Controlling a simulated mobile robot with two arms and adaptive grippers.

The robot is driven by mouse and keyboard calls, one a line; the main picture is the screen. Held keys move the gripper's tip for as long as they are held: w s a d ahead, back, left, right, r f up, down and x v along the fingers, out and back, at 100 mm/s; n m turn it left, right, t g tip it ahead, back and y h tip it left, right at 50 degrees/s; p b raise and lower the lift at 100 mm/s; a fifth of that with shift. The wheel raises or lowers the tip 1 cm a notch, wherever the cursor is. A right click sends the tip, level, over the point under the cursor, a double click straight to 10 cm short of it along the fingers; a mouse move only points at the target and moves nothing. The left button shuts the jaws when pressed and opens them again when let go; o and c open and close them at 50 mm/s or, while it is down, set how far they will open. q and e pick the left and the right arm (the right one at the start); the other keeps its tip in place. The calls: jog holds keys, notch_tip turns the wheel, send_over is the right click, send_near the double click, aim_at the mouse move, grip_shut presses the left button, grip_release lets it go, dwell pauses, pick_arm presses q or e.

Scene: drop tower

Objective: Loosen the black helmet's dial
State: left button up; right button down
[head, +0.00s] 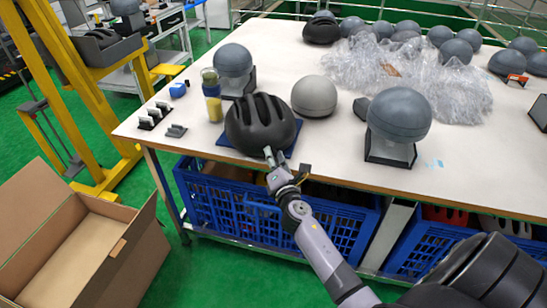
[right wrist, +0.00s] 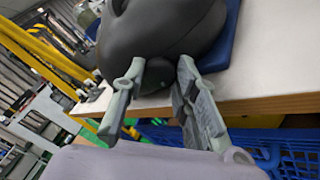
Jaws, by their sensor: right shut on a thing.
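The black helmet (head: 260,120) with ridged vents sits on a blue mat (head: 226,142) at the front edge of the white table. It also fills the top of the right wrist view (right wrist: 165,30). My right gripper (head: 272,160) reaches in from the front at the helmet's lower near edge. In the right wrist view its two fingers (right wrist: 162,70) stand on either side of a small dark part under the helmet's rim, the dial (right wrist: 156,80), and are shut on it. The fingers and helmet partly hide the dial. My left gripper is not in view.
A smooth light-grey dome (head: 314,95) stands close right of the helmet, and a yellow-filled bottle (head: 212,100) close left. A grey ball on a stand (head: 399,113) is further right. Blue crates (head: 260,222) sit below the table edge. An open cardboard box (head: 80,245) stands left.

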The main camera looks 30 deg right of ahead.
jog(key=shift+n, duration=1.3)
jog(key=shift+f, duration=0.1)
jog(key=c, duration=1.2)
grip_release()
jog(key=shift+c, duration=0.2)
jog(key=shift+s, duration=0.1)
jog(key=v, duration=0.8)
jog(key=shift+a, duration=0.1)
